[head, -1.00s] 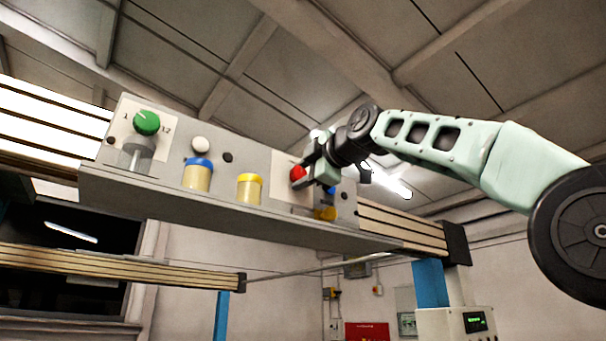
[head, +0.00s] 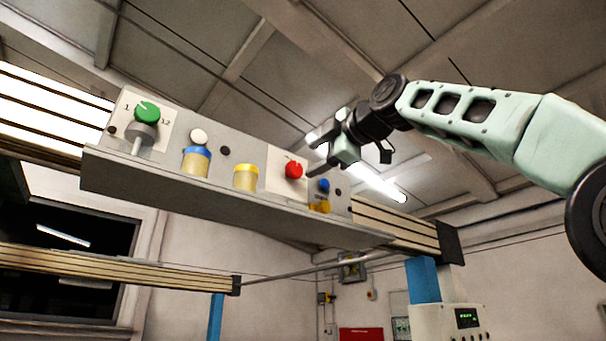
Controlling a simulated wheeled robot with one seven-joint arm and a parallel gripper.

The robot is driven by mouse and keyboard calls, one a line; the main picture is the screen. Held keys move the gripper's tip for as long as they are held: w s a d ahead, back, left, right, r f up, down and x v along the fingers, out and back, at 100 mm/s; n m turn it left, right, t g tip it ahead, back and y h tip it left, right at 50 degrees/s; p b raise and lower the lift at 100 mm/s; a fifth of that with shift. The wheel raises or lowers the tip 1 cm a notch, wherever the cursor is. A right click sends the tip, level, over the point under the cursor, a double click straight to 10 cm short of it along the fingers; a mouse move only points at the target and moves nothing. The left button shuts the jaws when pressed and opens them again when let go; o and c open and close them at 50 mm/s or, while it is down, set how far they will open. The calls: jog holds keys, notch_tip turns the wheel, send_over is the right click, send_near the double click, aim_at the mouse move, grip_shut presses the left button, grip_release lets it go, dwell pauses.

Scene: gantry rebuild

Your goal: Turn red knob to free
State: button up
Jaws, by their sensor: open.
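The red knob (head: 293,170) sits on a white plate (head: 276,177) toward the right of the grey panel. A white pointer mark shows on the knob; any lettering around it is too small to read. My gripper (head: 311,155) is open and empty, with its fingertips up and to the right of the knob. A gap shows between the fingers and the knob, and nothing covers the knob.
A green knob (head: 147,111) is at the panel's left. A blue-lidded jar (head: 196,162) and a yellow-lidded jar (head: 245,178) stand on the ledge. A small blue knob (head: 323,185) and a yellow item (head: 320,206) are right of the red knob.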

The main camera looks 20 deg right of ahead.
jog(key=b+v, duration=0.2)
jog(key=v, duration=0.8)
jog(key=shift+s+b, duration=0.2)
jog(key=shift+b, duration=0.2)
jog(key=shift+d, duration=0.1)
